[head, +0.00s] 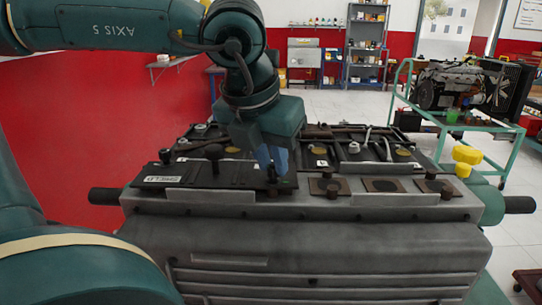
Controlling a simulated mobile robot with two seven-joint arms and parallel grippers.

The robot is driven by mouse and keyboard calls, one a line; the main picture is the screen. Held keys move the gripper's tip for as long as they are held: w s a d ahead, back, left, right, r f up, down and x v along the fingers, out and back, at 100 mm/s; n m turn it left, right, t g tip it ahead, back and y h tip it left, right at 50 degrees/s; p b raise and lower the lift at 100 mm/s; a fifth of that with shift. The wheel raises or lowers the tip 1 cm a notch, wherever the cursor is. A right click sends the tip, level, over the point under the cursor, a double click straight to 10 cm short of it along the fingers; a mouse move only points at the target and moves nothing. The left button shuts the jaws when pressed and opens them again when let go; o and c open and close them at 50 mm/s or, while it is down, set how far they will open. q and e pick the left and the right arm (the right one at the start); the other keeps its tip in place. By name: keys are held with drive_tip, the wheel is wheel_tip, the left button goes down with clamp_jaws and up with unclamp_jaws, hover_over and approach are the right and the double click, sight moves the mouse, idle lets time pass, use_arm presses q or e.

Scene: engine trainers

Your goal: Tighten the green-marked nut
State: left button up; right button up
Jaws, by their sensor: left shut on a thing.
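My left gripper (272,162) reaches down from above onto the top of the grey engine block (310,235). Its blue fingers are shut around the top of a small dark nut or post (272,178) at the right end of a black labelled plate (210,178). The fingers hide much of the nut. A faint green tint shows beside it, but I cannot clearly make out a green mark. My right gripper is not in view.
A yellow knob (467,157) is at the engine's right end. Behind are a trolley with another engine (450,88), shelves (366,45) and open floor.

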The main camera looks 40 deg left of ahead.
use_arm(q)
clamp_jaws()
